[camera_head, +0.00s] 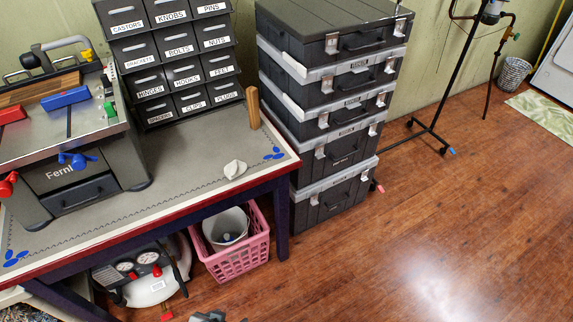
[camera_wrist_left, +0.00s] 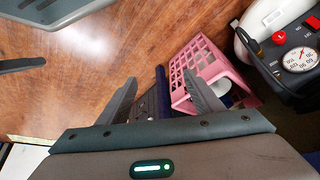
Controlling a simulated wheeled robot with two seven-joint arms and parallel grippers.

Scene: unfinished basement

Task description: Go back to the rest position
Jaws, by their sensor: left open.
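My left gripper (camera_wrist_left: 160,92) is open and empty in the left wrist view, its two dark fingers spread apart. It hangs above the wooden floor, and the pink basket shows beyond its right finger. In the head view only a small dark grey part, likely of this gripper, shows at the bottom edge. I do not make out my right gripper in either view. Grey pieces at the top left of the wrist view look like parts of my own body.
A workbench (camera_head: 160,205) stands at the left with a machine and labelled drawers (camera_head: 165,50). Under it are a pink basket (camera_head: 240,258) and a compressor (camera_head: 150,285). Stacked black cases (camera_head: 335,150) stand beside it. The wooden floor (camera_head: 450,230) at right is clear.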

